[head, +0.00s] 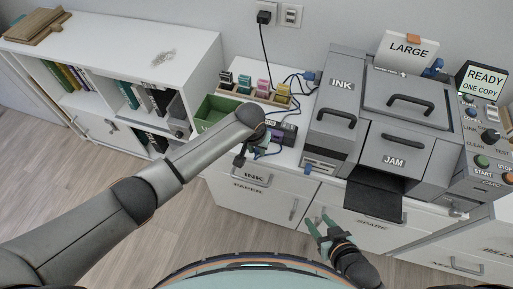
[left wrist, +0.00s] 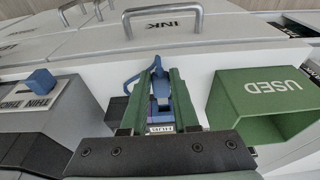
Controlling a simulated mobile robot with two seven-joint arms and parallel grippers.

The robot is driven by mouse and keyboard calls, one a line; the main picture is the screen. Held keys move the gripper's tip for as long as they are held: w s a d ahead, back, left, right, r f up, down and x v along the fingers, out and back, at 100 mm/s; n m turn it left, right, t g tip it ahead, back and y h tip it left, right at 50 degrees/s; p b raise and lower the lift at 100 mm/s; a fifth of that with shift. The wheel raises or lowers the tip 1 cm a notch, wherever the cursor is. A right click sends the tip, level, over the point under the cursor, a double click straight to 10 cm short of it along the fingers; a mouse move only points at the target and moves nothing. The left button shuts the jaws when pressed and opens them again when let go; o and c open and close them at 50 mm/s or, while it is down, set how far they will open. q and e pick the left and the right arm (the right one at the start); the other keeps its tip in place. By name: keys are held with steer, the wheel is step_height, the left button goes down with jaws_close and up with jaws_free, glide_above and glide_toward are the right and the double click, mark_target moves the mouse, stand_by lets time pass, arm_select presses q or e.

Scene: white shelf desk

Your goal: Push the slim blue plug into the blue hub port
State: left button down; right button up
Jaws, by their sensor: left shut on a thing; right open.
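My left gripper (left wrist: 160,78) is shut on a slim blue plug (left wrist: 161,88), held between its two green fingers. A blue cable loops from the plug to the left. A white HUB label (left wrist: 159,129) shows between the fingers, close to the plug. The dark hub body (left wrist: 116,109) shows beside the left finger and is mostly hidden. I cannot tell whether the plug touches the port. In the head view the dark hub (head: 286,134) sits on the white desk beside my left gripper (head: 259,145). My right gripper (head: 322,226) is open and empty in front of the drawers.
A green USED bin (left wrist: 262,107) stands right of the gripper in the left wrist view. The grey printer (head: 338,94) stands right of the hub. Colored ink cartridges (head: 263,87) stand behind it, with loose cables nearby. Drawer handles (head: 253,179) project from the desk front.

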mark_target(257, 151)
arm_select(q)
steer(key=shift+r+p, duration=0.1)
steer(key=shift+p, duration=0.2)
steer(key=shift+w, duration=0.2)
stand_by(0.4)
steer(key=shift+w+d+b, duration=0.25)
steer(key=shift+w+b, duration=0.3)
steer(key=shift+b, duration=0.15)
steer(key=shift+w+b, duration=0.3)
steer(key=shift+w, duration=0.05)
steer(key=shift+w+d, duration=0.15)
steer(key=shift+w, duration=0.1)
steer(key=c, duration=0.6)
jaws_free()
steer(key=d+p+v, duration=0.1)
steer(key=p+v, duration=0.1)
steer(key=v, duration=1)
steer(key=shift+a+r, duration=0.2)
steer(key=shift+a, duration=0.3)
